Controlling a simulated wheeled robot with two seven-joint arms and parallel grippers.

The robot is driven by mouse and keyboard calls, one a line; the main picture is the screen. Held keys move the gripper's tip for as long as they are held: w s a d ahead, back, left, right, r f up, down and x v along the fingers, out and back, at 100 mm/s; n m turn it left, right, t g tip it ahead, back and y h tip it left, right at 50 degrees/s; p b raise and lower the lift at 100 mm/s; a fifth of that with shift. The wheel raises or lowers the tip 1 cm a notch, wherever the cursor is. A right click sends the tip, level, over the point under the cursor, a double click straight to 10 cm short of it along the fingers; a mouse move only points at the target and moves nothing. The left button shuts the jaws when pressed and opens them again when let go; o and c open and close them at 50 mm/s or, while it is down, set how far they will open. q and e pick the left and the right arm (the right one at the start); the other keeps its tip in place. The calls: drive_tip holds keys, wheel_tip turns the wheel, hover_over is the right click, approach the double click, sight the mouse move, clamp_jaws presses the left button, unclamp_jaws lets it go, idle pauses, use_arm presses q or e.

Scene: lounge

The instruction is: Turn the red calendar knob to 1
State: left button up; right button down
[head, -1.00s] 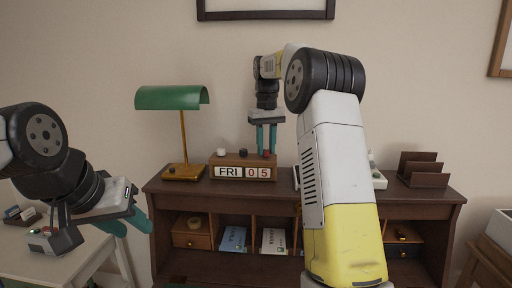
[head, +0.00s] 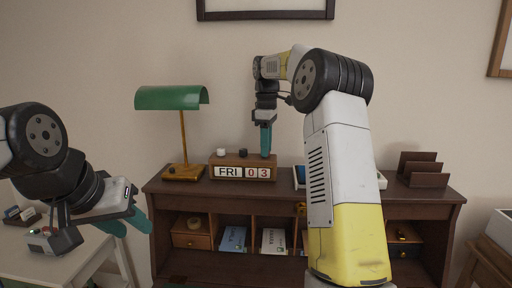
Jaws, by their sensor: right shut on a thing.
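The wooden desk calendar (head: 232,160) stands on top of the desk and reads FRI 0 3. A white knob (head: 221,152) and a black knob (head: 243,153) sit on its top. My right gripper (head: 266,154) points straight down at the right end of the calendar's top, shut on the red knob, which its fingers hide. The fingers line up one behind the other in this view. My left gripper (head: 126,226) is open and empty at the lower left, away from the calendar.
A green lamp (head: 172,98) stands left of the calendar. A brown letter rack (head: 423,170) is at the desk's right end. My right forearm covers part of the desk right of the calendar. Cubbies with booklets (head: 233,239) lie below.

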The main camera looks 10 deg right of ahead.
drive_tip(key=n, duration=0.6)
drive_tip(key=shift+w+r, duration=0.1)
drive_tip(key=n, duration=0.5)
drive_tip(key=shift+n, duration=0.5)
drive_tip(key=c, duration=1.1)
unclamp_jaws()
